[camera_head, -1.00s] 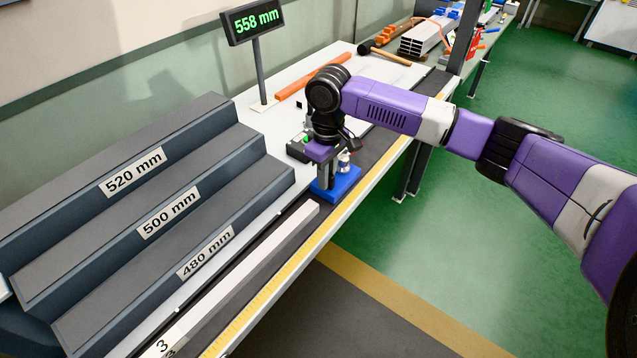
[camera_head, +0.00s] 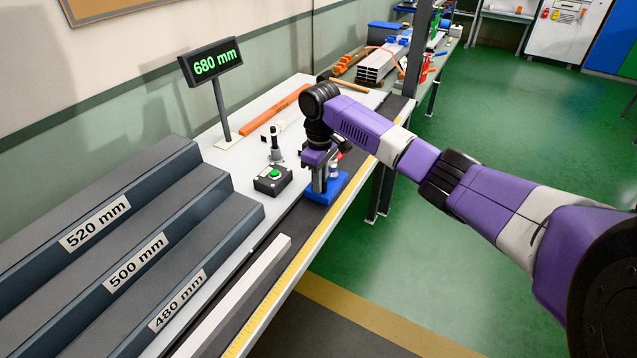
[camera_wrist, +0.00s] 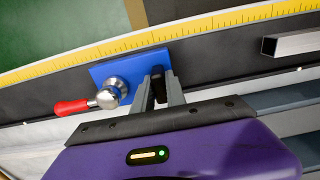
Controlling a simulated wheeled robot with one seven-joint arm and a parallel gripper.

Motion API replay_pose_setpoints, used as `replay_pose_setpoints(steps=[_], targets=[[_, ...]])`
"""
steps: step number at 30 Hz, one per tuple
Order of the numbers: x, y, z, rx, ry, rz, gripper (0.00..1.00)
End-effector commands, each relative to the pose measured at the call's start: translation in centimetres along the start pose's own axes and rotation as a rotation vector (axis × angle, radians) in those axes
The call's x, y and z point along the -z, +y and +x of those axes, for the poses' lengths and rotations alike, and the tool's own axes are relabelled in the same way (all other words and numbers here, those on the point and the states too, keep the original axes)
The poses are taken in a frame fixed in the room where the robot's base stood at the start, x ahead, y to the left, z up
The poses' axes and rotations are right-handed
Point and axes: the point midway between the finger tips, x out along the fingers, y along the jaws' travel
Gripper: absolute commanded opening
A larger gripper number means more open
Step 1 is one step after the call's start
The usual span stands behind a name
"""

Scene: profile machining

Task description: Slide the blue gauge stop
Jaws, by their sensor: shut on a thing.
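The blue gauge stop (camera_head: 328,188) sits on the dark rail beside the yellow scale. In the wrist view the blue stop (camera_wrist: 125,68) carries a silver knob (camera_wrist: 110,94) with a red-handled lever (camera_wrist: 74,107). My gripper (camera_head: 321,186) reaches down onto the stop from above. In the wrist view its fingers (camera_wrist: 160,92) are closed around a dark upright post on the stop. The display (camera_head: 211,61) on a stand reads 680 mm in green.
A metal profile (camera_head: 240,290) lies along the rail nearer the camera, apart from the stop. A black box with a green button (camera_head: 272,180) stands left of the stop. Stepped racks marked 520, 500 and 480 mm (camera_head: 135,262) fill the left. An orange bar (camera_head: 275,110) lies behind.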

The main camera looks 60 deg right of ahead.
Motion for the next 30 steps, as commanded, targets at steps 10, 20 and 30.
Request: replay_pose_setpoints(steps=[10, 20, 30], targets=[[0.0, 0.0, -0.1, -0.001, 0.001, 0.001, 0.38], [0.1, 0.0, -2.2, -0.002, 0.004, 0.0, 0.38], [0.1, 0.1, -7.1, -0.002, 0.003, 0.0, 0.38]])
